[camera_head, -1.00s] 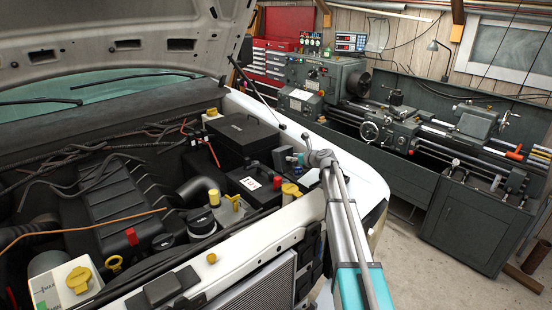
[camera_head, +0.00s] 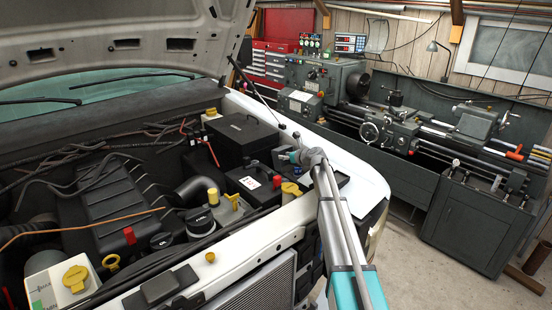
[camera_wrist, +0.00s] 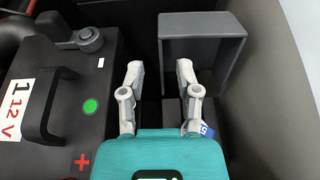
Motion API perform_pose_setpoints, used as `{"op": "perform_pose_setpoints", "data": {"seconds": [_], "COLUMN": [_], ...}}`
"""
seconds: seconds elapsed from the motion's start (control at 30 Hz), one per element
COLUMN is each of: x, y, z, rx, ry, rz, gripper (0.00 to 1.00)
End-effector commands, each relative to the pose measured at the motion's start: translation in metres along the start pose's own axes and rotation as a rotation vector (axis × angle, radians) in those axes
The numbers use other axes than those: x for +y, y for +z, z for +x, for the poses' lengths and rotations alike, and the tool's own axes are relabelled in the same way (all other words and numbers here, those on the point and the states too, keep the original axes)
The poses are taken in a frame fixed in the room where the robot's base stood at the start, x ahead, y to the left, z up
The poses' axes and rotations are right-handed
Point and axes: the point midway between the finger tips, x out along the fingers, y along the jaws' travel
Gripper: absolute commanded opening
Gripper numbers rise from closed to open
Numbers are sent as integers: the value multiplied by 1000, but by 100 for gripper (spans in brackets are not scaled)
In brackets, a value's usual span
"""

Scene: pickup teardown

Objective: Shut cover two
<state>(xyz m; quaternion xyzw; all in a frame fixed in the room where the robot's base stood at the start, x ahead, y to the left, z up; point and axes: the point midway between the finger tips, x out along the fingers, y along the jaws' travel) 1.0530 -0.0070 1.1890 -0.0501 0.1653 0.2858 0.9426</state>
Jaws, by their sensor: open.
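In the wrist view, a grey hollow cover (camera_wrist: 202,30) stands raised ahead of my gripper, its open inner side facing the camera. I cannot read a number two on it. A dark housing below it is mostly hidden, and a blue tag (camera_wrist: 208,130) shows beside the right finger. My gripper (camera_wrist: 157,78) is open and empty, with its fingertips just short of the cover's lower edge. In the head view, my gripper (camera_head: 284,157) is small among the parts near the fender, and its fingers are hard to make out.
A black battery with a handle and a "1 12 V" label (camera_wrist: 20,97) stands close on the left in the wrist view. It also shows in the head view (camera_head: 250,183). A pale panel (camera_wrist: 265,65) bounds the right. The raised hood (camera_head: 120,30) hangs above the engine bay.

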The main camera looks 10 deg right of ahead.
Motion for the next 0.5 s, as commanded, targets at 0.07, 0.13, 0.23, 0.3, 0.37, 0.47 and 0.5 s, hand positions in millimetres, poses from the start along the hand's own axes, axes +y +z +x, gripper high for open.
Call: {"op": "perform_pose_setpoints", "data": {"seconds": [0.07, 0.13, 0.23, 0.3, 0.37, 0.47, 0.5], "x": [-1, -1, -1, -1, -1, 0, 0], "y": [-1, -1, -1, -1, -1, -1, 0], "z": [11, 19, 29, 35, 39, 45, 47], "rx": [0, 0, 0, 0, 0, 0, 0], "ry": [1, 1, 1, 1, 1, 1, 0], "rz": [0, 0, 0, 0, 0, 0, 0], "gripper": [43, 43, 43, 43, 43, 43, 43]}}
